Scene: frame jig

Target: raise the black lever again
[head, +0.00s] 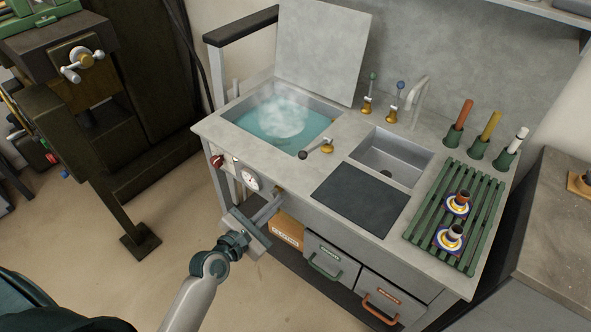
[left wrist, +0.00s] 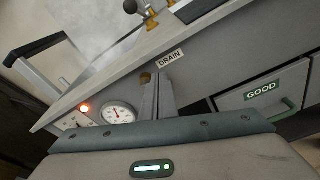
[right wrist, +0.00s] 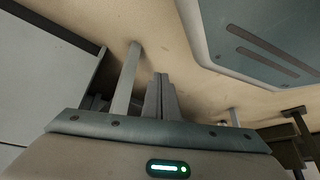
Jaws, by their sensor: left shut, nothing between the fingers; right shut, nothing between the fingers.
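The black lever (head: 303,155) is a short metal arm with a dark ball knob on a brass base. It lies low on the counter between the water basin and the small sink, its knob toward the front edge. In the left wrist view its knob (left wrist: 151,12) shows small above the counter edge. My left gripper (head: 278,192) is shut and empty at the bench's front face, below the counter edge and apart from the lever. Its fingers (left wrist: 165,76) show under the DRAIN label (left wrist: 170,58). My right gripper (right wrist: 160,78) is shut and empty, pointing at floor and furniture legs.
Steaming water fills the basin (head: 275,112), its lid (head: 320,50) upright behind. A green-knobbed lever (head: 368,92) and a blue-knobbed lever (head: 396,100) stand upright. The front counter edge overhangs my left gripper. A gauge (head: 250,179) sits beside it; a green rack (head: 470,205) stands right.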

